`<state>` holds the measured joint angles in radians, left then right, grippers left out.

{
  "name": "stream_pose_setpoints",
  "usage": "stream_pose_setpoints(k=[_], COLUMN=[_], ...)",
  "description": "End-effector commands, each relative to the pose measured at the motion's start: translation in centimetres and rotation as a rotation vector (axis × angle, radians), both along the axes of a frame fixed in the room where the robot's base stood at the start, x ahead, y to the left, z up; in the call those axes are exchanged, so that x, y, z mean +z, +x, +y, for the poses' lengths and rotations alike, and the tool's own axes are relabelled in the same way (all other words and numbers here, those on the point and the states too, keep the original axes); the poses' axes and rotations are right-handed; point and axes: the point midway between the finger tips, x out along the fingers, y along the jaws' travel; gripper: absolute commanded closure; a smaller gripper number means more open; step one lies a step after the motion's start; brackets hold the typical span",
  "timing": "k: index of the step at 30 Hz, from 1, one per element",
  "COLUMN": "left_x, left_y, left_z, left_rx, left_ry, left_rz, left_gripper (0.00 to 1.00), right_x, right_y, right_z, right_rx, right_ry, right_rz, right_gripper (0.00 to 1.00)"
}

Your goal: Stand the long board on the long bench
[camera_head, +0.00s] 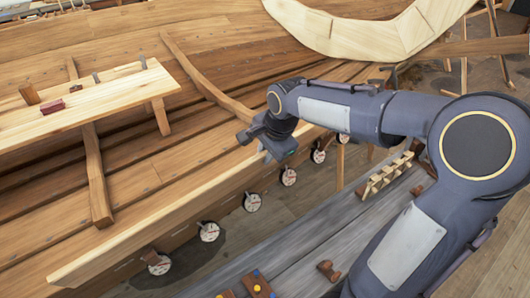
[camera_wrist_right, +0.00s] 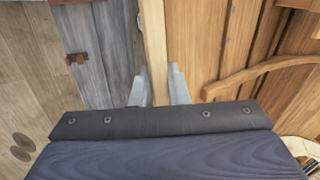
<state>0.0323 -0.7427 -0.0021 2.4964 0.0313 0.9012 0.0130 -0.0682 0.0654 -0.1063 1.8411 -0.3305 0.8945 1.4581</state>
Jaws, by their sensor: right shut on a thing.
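The long board (camera_head: 150,231), pale and narrow, runs on edge diagonally along the near side of the hull, from lower left up towards my right gripper (camera_head: 266,153). In the right wrist view the board (camera_wrist_right: 153,45) passes between the two fingers of my right gripper (camera_wrist_right: 158,88), which is shut on it. The long bench (camera_head: 310,250) is grey and planked, below and to the right of the board; it also shows in the right wrist view (camera_wrist_right: 96,60). The board is apart from the bench top. My left gripper is not in view.
On the bench lie a notched wooden rack (camera_head: 385,176), a brown wooden piece (camera_head: 328,271) and small blocks with coloured dots (camera_head: 257,284). Several round white tags (camera_head: 209,232) hang along the hull's edge. A pale plank table (camera_head: 95,102) stands left.

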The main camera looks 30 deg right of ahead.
Motion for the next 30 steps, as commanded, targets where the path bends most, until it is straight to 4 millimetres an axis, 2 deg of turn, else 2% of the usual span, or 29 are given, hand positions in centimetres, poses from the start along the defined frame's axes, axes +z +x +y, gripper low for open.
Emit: stream_pose_setpoints(k=[11, 30], left_x=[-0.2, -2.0], left_y=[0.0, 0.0], left_z=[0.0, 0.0], left_rx=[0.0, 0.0], left_ry=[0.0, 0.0], left_rz=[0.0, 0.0], left_gripper=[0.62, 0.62], right_x=[0.0, -1.5], right_y=[-0.2, -4.3], right_z=[-0.1, -0.9], right_rx=[0.0, -0.002], right_ry=[0.0, 0.0], right_rz=[-0.006, -0.007], right_gripper=[1.0, 1.0])
